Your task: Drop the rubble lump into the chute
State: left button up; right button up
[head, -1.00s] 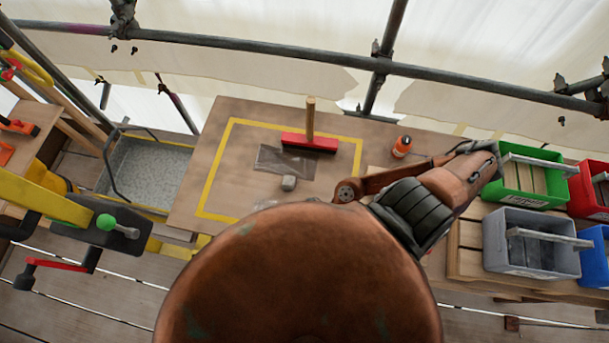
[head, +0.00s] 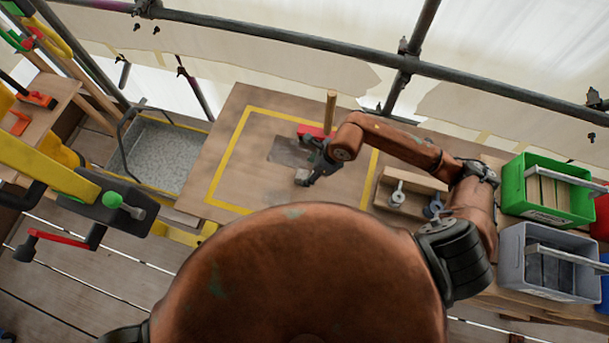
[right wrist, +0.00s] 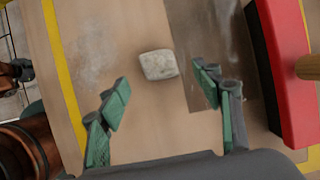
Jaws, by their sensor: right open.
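The rubble lump (head: 301,176) is a small pale grey block lying on the wooden table inside the yellow outline. In the right wrist view the lump (right wrist: 158,65) lies just beyond the fingertips, roughly centred between the two fingers. My right gripper (head: 309,176) is open and reaches down over the table at the lump, partly covering it in the head view. In the right wrist view its green-grey fingers (right wrist: 162,90) are spread and empty. The chute appears to be the grey metal trough (head: 163,155) left of the table. My left gripper does not show.
Green (head: 545,190) and grey (head: 550,262) bins stand at the right. Scaffold tubes (head: 480,80) run behind. A yellow-armed device (head: 50,165) stands at the left.

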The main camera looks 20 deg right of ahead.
aim_at(304, 174)
jog(key=shift+x, duration=2.75)
jog(key=c, duration=1.3)
jog(key=shift+c, duration=1.2)
jog(key=shift+r, duration=0.15)
